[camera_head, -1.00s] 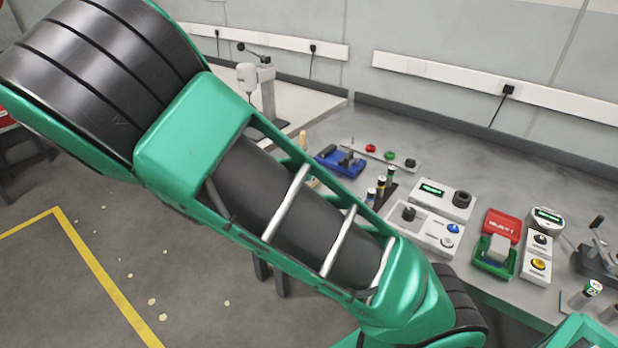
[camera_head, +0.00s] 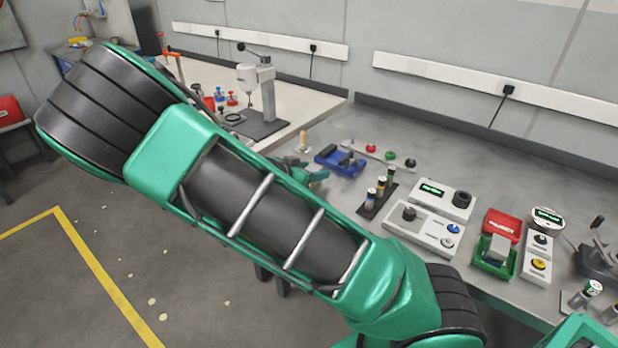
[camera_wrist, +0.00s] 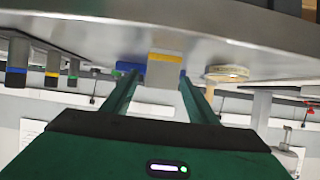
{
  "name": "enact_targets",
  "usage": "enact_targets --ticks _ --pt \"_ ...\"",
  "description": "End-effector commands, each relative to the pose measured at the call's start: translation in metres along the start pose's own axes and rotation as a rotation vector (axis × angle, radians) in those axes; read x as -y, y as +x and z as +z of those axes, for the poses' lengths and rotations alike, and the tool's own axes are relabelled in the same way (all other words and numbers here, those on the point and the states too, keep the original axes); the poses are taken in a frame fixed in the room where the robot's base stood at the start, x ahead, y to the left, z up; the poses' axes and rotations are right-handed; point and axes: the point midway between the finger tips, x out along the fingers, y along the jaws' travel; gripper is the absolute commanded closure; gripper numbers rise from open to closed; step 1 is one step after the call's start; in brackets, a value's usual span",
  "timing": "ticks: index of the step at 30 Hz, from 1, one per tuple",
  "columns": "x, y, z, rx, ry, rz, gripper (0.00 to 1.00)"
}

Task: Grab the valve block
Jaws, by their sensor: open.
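A pale grey block (camera_wrist: 164,72) with a yellow band at its edge, which looks like the valve block, appears between my fingertips in the wrist view. That view is upside down, with the bench top above. My gripper (camera_wrist: 155,84) is open, with one green finger on either side of the block; I cannot tell whether they touch it. In the head view, part of my gripper (camera_head: 316,177) shows behind my arm at the bench's near left edge. The block cannot be made out there.
A blue fixture (camera_head: 341,161) stands just beyond my gripper. A rack of banded cylinders (camera_head: 372,204) is to its right, with control boxes (camera_head: 425,229) farther right. A wooden peg (camera_head: 303,140) and a drill press (camera_head: 264,100) stand behind.

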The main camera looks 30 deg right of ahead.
Motion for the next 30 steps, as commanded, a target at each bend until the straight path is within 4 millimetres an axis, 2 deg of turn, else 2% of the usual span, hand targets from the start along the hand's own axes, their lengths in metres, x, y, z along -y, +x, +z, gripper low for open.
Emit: enact_targets --ticks 2,3,9,22,26,30 --pt "0.0 0.0 0.0 0.0 0.0 0.0 0.47" --pt "0.0 0.0 0.0 0.0 0.0 0.0 0.52" --pt "0.0 0.0 0.0 0.0 0.0 0.0 0.99" --pt "0.0 -0.003 -0.006 -0.001 0.001 -0.001 1.0" --pt "0.001 -0.008 -0.016 0.0 0.004 -0.002 1.0" --pt "0.001 -0.017 -0.034 0.001 0.005 -0.002 1.0"
